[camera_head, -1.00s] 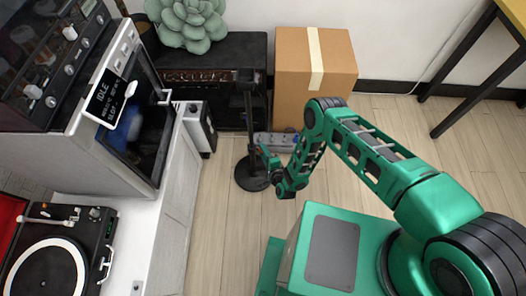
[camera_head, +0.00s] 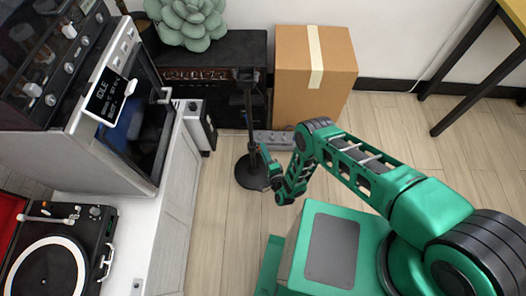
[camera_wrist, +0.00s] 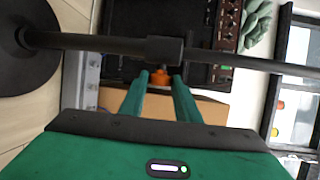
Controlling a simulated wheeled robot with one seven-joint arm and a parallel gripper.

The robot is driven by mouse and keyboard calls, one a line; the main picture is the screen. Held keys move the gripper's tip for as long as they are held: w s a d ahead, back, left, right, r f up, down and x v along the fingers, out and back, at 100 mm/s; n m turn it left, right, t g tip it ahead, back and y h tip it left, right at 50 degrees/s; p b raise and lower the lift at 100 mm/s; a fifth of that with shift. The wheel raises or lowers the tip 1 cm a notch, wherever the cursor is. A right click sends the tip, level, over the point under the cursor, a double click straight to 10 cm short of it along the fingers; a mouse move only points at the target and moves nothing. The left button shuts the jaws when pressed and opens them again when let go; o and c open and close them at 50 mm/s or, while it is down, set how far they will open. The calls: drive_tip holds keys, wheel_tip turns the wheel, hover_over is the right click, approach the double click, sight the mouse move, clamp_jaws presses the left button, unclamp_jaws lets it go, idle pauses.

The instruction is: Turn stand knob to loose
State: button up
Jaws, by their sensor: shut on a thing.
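The black stand has a thin upright pole (camera_head: 248,115) and a round base (camera_head: 246,178) on the floor. In the wrist view its pole (camera_wrist: 95,42) runs sideways across the picture, with a thicker collar (camera_wrist: 165,50). An orange knob (camera_wrist: 160,76) sits at the collar, between my two green fingertips. My gripper (camera_wrist: 160,82) is shut on the knob, one finger on each side. In the head view my gripper (camera_head: 266,158) is beside the lower pole, and the knob cannot be made out there.
A cardboard box (camera_head: 300,100) and a dark amplifier (camera_head: 225,55) stand behind the stand. A grey power strip (camera_head: 272,138) lies on the floor behind my gripper. A white cabinet (camera_head: 180,205) is at left. Open floor lies to the right.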

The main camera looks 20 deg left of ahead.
drive_tip(key=o, duration=1)
drive_tip(key=shift+s+f, duration=0.1)
drive_tip(key=shift+f, duration=0.1)
drive_tip(key=shift+o, duration=0.2)
drive_tip(key=shift+r, duration=0.1)
drive_tip(key=v, duration=1)
drive_tip(key=shift+s+d, duration=0.25)
drive_tip(key=shift+s, duration=0.05)
